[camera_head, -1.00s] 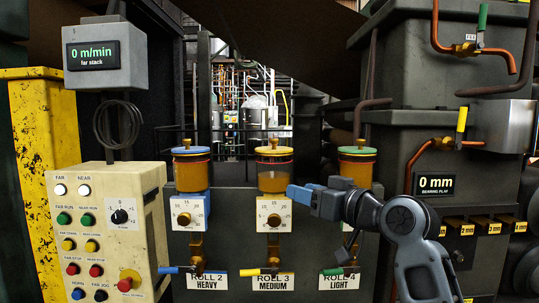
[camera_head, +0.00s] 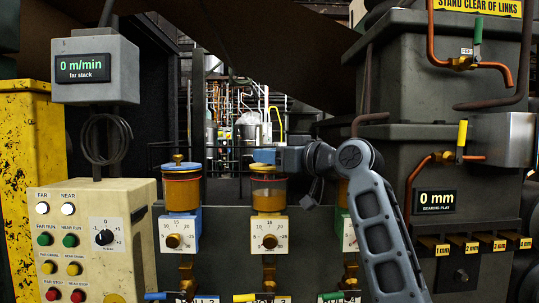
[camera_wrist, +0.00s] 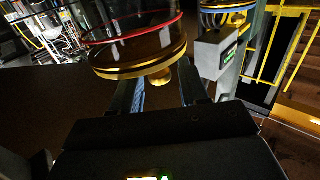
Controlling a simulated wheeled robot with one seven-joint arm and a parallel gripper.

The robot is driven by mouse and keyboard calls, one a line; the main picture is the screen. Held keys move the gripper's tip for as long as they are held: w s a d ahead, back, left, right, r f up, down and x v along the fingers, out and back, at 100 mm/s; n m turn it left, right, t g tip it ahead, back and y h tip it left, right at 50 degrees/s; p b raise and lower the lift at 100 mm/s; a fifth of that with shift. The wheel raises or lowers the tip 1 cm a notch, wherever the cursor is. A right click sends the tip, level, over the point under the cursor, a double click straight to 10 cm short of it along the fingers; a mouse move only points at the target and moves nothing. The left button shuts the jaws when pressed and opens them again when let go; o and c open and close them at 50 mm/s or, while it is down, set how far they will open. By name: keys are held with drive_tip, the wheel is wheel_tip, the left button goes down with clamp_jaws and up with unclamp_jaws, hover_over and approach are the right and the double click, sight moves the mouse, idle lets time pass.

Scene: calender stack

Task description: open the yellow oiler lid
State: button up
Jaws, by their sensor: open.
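The oiler with the yellow dial box (camera_head: 269,232) stands in the middle of the row in the head view. Its jar (camera_head: 268,195) holds amber liquid, and its lid (camera_head: 268,169) sits flat on top. My gripper (camera_head: 264,156) is right above this lid and hides its knob. In the wrist view, which looks inverted, the gold lid (camera_wrist: 140,56) and its round knob (camera_wrist: 160,76) show. The fingers of my gripper (camera_wrist: 162,90) are apart, one to each side of the knob. I cannot tell whether either touches it.
The blue oiler (camera_head: 182,190) stands to the left with its knob up. The green oiler (camera_head: 343,190) is mostly behind my arm. A control panel (camera_head: 90,240) and a speed display box (camera_head: 95,68) are at left. Pipes and valves are at right.

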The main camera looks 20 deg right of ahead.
drive_tip(key=shift+w+a, duration=0.2)
drive_tip(key=shift+w, duration=0.15)
drive_tip(key=shift+c, duration=0.3)
clamp_jaws()
